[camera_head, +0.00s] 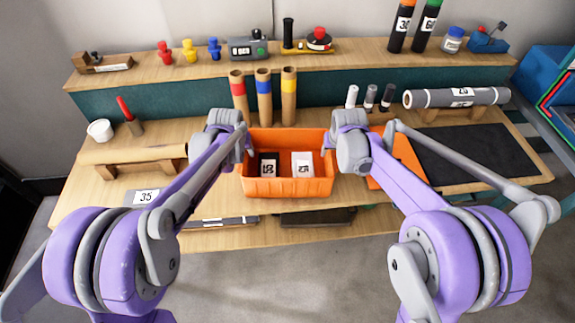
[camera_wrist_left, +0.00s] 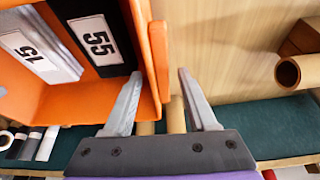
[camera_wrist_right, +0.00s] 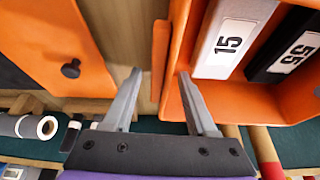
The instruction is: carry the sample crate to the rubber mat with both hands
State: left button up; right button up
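The orange sample crate (camera_head: 290,187) stands on the bench between my two grippers. It holds a dark block labelled 55 (camera_wrist_left: 97,38) and a white block labelled 15 (camera_wrist_right: 230,40). My left gripper (camera_wrist_left: 160,72) is open at the crate's left end wall, one finger inside and one outside. My right gripper (camera_wrist_right: 160,72) is open at the right end wall, also with one finger on each side. Gaps show between fingers and walls. In the head view the fingertips are mostly hidden. The dark rubber mat (camera_head: 475,153) lies flat and empty at the bench's right.
A flat orange panel with a black knob (camera_wrist_right: 70,68) lies between crate and mat. Several tubes with coloured bands (camera_head: 264,97) stand behind the crate. A grey roll (camera_head: 456,97) lies behind the mat; a brown roll (camera_head: 130,151) lies at left.

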pick_arm(q)
grip_shut()
pick_arm(e)
grip_shut()
dwell(0.9)
